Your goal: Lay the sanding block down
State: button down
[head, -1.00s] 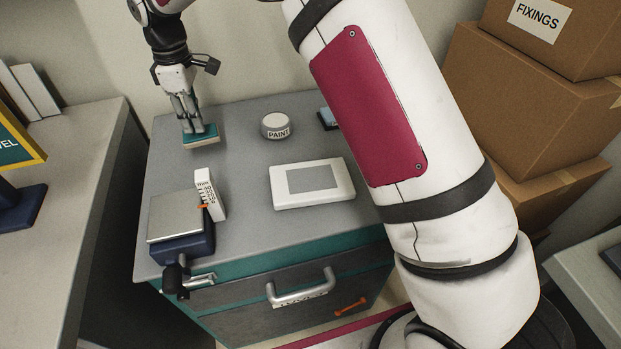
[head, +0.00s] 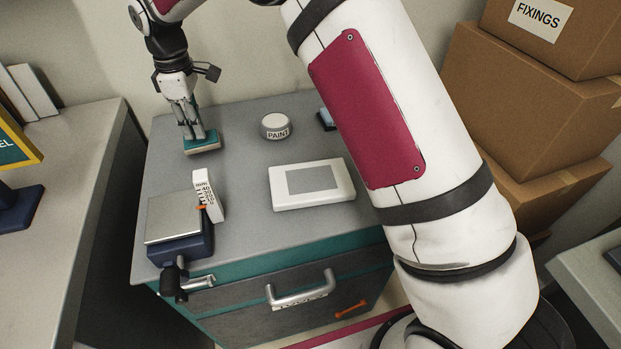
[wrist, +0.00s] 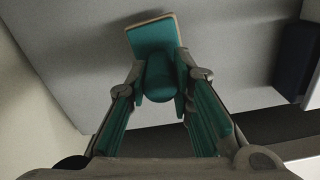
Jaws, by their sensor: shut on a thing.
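The sanding block (head: 203,145) has a teal top and a pale, tan-edged underside. In the head view it is at the far left of the grey cabinet top (head: 240,175), low over or on the surface; I cannot tell whether it touches. My gripper (head: 193,133) is above it, pointing down, with its fingers shut on the block's raised grip. In the wrist view the block (wrist: 153,38) sticks out beyond the fingertips, and its rounded teal grip (wrist: 160,78) is between the fingers of my gripper (wrist: 162,98).
Stacked boxes (head: 540,100) stand at right. Bare surface surrounds the sanding block.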

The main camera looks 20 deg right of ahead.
jog(key=shift+f+b, duration=0.5)
jog(key=shift+f, duration=0.65)
jog(key=c, duration=1.3)
grip_release()
jog(key=shift+c, duration=0.2)
notch_tip(320, 180, up, 11)
jog(key=shift+f, duration=0.1)
jog(key=shift+r, duration=0.6)
